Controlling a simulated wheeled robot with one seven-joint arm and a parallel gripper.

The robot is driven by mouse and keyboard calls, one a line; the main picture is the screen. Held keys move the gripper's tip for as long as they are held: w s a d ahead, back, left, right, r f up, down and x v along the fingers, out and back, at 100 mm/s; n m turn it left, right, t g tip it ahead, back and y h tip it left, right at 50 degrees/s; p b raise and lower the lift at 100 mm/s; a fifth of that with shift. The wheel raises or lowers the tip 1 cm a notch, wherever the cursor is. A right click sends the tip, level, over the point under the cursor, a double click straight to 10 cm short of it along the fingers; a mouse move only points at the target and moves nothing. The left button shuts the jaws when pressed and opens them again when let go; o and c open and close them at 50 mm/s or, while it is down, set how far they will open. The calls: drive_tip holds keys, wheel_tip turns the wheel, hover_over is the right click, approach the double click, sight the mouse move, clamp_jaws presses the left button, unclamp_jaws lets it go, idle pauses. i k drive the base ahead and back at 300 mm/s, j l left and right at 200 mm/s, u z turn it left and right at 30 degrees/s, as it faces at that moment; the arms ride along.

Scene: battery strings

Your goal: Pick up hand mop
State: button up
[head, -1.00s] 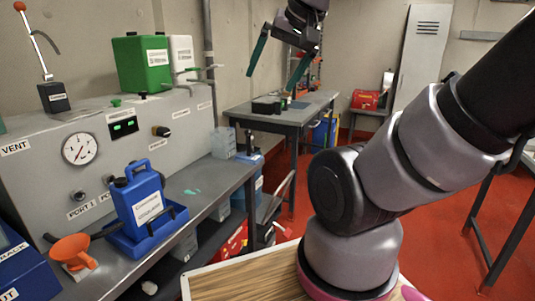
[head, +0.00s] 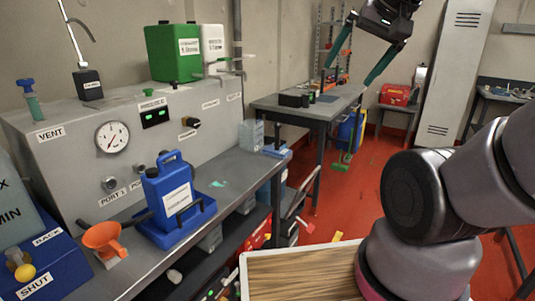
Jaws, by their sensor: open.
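I cannot make out a hand mop for certain. A green long-handled tool with a flat green head (head: 342,161) stands on the red floor by the far table; it is too small to tell whether it is a mop or a brush. My gripper (head: 349,74) is raised at the top of the head view, its two teal fingers spread wide and pointing down. It holds nothing. In the picture it overlaps the far table, but its distance from it is unclear.
The grey bench (head: 235,170) at left carries a blue jug (head: 165,190) in a blue tray, an orange funnel (head: 103,240) and a gauge panel (head: 60,160). A small teal patch (head: 218,183) is on the bench. A dark table (head: 290,108) stands behind. Red floor is open centre-right.

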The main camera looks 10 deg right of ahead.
sight(276, 152)
drive_tip(key=i+l+u, duration=0.35)
drive_tip(key=l+u, duration=0.15)
drive_tip(key=i+l+u, duration=0.15)
drive_tip(key=l+u, duration=0.4)
drive_tip(key=l, duration=0.15)
drive_tip(key=i, duration=0.05)
